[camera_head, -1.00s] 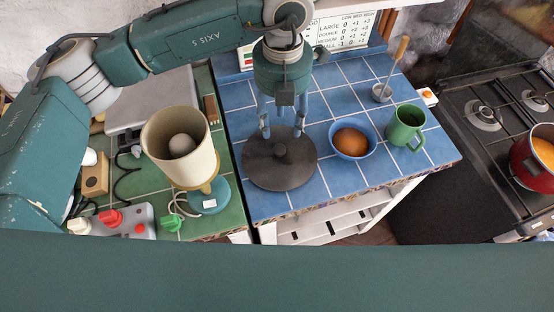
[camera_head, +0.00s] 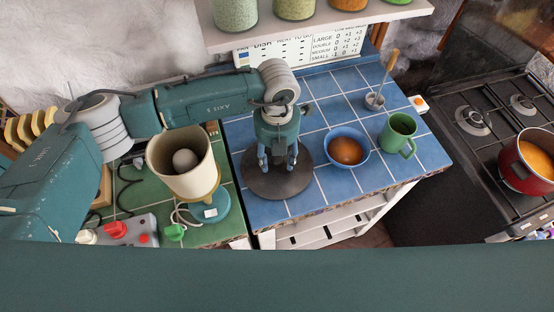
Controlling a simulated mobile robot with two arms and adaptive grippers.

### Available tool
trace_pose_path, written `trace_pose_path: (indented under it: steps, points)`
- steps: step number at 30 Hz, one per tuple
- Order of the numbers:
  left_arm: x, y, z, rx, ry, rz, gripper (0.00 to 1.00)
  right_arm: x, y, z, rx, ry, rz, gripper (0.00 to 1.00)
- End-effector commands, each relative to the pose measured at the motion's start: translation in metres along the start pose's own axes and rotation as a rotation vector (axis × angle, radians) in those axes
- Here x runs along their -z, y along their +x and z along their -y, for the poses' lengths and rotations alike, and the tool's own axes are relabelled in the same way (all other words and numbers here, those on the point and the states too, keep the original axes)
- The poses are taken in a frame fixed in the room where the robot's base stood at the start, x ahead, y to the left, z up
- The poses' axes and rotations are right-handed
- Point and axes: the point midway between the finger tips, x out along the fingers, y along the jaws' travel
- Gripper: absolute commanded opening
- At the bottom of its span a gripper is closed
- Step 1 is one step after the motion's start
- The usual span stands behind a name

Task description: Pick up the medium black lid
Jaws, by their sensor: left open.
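The black lid (camera_head: 280,187) is a dark round disc lying flat on the blue tiled counter, near its left edge. My left gripper (camera_head: 278,164) points down over the lid's middle. Its two fingers are apart, and their tips are low, close to the lid's top. The lid's knob is hidden by the gripper, and I cannot tell whether the fingers touch it. The lid rests on the tiles. My right gripper is not in view.
A blue bowl (camera_head: 331,135) with something round and brown, and a green mug (camera_head: 398,135), stand right of the lid. A cream container (camera_head: 167,142) on a teal base stands left. A red pot (camera_head: 517,170) sits on the stove. Jars line the shelf (camera_head: 310,32) above.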

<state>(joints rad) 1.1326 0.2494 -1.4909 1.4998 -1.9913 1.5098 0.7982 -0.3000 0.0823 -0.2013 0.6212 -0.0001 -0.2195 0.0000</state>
Motion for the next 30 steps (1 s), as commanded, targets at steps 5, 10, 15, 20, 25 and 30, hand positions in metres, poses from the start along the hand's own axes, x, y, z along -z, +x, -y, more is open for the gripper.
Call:
trace_pose_path:
  steps: [5, 10, 15, 20, 25, 30]
  points:
    - [0.000, 0.007, 0.000, -0.001, 0.001, 0.001, 0.47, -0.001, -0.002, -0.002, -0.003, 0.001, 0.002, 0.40]
    - [0.000, 0.007, 0.000, 0.000, 0.001, 0.001, 0.40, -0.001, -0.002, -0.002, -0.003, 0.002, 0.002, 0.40]
    - [0.000, 0.006, 0.000, 0.000, 0.001, 0.001, 0.06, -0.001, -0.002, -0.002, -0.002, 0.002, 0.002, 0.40]
    - [0.000, 0.006, 0.000, 0.000, 0.001, 0.002, 0.00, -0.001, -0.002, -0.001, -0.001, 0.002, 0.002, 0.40]
    - [-0.001, 0.005, 0.000, 0.000, 0.001, 0.002, 0.00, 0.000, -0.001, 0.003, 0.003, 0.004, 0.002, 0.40]
    - [-0.002, -0.004, 0.000, 0.001, 0.001, 0.004, 0.00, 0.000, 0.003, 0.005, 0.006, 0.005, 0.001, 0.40]
